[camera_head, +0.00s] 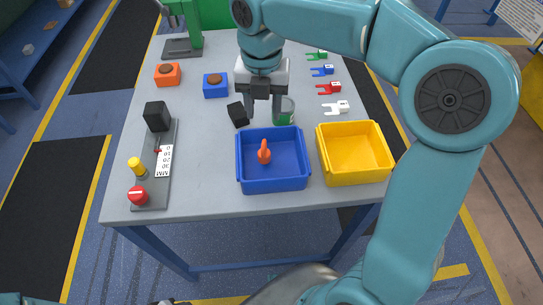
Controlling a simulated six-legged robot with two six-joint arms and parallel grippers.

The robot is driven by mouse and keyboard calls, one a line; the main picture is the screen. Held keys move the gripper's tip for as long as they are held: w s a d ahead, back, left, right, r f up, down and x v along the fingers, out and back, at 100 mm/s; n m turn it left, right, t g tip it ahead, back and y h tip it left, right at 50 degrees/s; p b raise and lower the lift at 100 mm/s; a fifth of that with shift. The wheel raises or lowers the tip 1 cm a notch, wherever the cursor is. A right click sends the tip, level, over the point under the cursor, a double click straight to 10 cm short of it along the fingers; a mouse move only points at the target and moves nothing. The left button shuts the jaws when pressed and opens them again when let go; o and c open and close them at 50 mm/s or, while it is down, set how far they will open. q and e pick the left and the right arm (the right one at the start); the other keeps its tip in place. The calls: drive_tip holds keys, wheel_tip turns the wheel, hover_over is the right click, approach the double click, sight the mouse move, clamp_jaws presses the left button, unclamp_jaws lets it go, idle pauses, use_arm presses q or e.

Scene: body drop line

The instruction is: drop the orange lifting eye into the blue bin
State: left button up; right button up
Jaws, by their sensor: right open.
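The orange lifting eye (264,151) is inside the blue bin (272,186), near the bin's left part. The blue bin stands at the front middle of the grey table. My right gripper (263,110) is above and just behind the bin, pointing down. Its two fingers are apart, with nothing between them, and it does not touch the lifting eye. My left gripper is not in view.
A yellow bin (354,153) stands just right of the blue bin. A green can (284,111) and a black block (237,114) are close to the gripper. A gauge fixture (155,165) is at left. Coloured forked pieces (335,107) line the right side.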

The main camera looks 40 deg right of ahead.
wheel_tip(320, 180, up, 11)
drive_tip(key=p, duration=0.2)
drive_tip(key=shift+f, duration=0.1)
idle(0.4)
